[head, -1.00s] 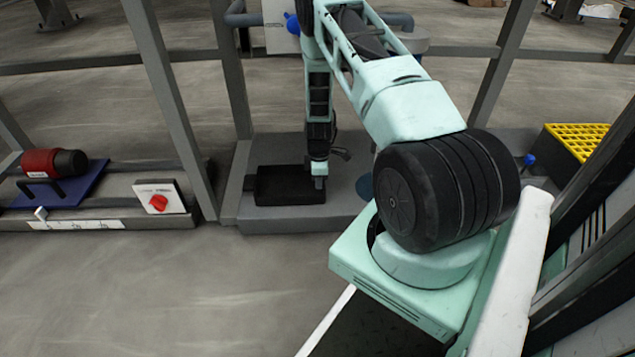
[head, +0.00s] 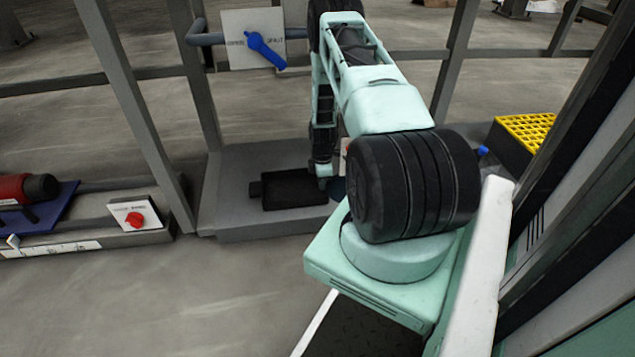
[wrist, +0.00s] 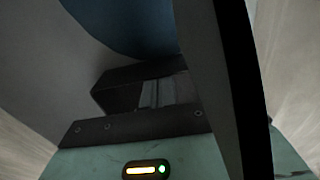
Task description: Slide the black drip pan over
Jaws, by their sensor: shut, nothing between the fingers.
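The black drip pan (head: 293,191) lies flat on the grey ledge, a shallow rectangular tray with a small block on its left side. A dark blue round thing (head: 338,187) lies close to its right edge, partly hidden by my arm. My gripper (head: 323,181) points down at the pan's right end. It is shut and empty. Whether it touches the pan's wall or stands inside it, I cannot tell. In the wrist view the dark gripper parts (wrist: 150,95) are seen close up, with the blue round thing (wrist: 125,22) above and a dark upright edge, possibly the pan's, at right.
The grey ledge (head: 235,215) has free surface left of the pan. Metal posts (head: 140,105) frame the space. A panel with a blue lever (head: 265,48) stands behind. A box with a red knob (head: 134,217) is at left. A yellow grate (head: 526,130) is at right.

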